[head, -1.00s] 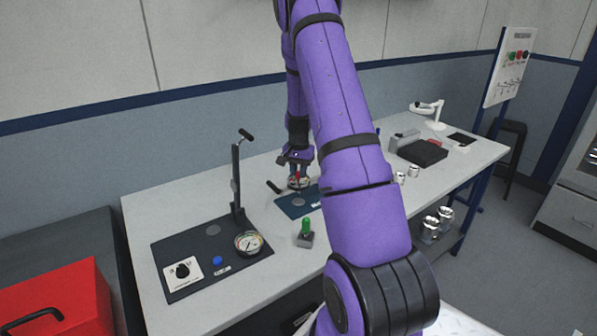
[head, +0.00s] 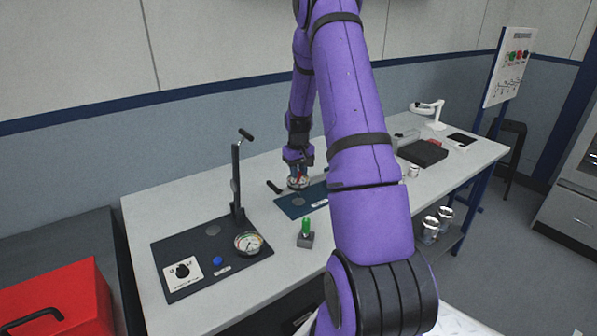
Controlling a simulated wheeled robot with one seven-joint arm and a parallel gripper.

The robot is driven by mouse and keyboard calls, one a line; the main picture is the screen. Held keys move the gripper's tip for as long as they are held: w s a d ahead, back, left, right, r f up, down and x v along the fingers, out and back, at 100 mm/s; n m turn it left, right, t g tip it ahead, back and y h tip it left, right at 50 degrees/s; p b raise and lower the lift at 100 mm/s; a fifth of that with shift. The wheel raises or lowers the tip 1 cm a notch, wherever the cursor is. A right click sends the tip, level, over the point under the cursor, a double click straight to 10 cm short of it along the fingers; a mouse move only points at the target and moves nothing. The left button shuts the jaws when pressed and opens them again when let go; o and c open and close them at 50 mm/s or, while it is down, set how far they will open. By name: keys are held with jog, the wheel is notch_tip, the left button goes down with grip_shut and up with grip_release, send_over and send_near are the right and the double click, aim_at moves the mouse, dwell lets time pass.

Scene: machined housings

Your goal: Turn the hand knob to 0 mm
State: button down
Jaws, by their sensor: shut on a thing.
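My gripper (head: 298,174) points down over the blue base plate (head: 290,206) near the middle of the bench. Its fingers are shut on a small round part with a white rim and red marks, which appears to be the hand knob (head: 298,184). The fingers cover much of it, and its scale is too small to read. A short black handle (head: 273,187) lies just left of it.
Left, a dark board carries a lever press (head: 237,185), a dial gauge (head: 248,242), a blue button (head: 217,260) and a black selector on a white plate (head: 196,273). A green-topped block (head: 306,234) stands in front. My arm hides part of the bench.

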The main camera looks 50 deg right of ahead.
jog(key=shift+n, duration=0.6)
jog(key=c, duration=0.9)
grip_release()
jog(key=shift+c, duration=0.2)
jog(key=shift+r, duration=0.15)
notch_tip(320, 180, up, 10)
jog(key=shift+r, duration=0.25)
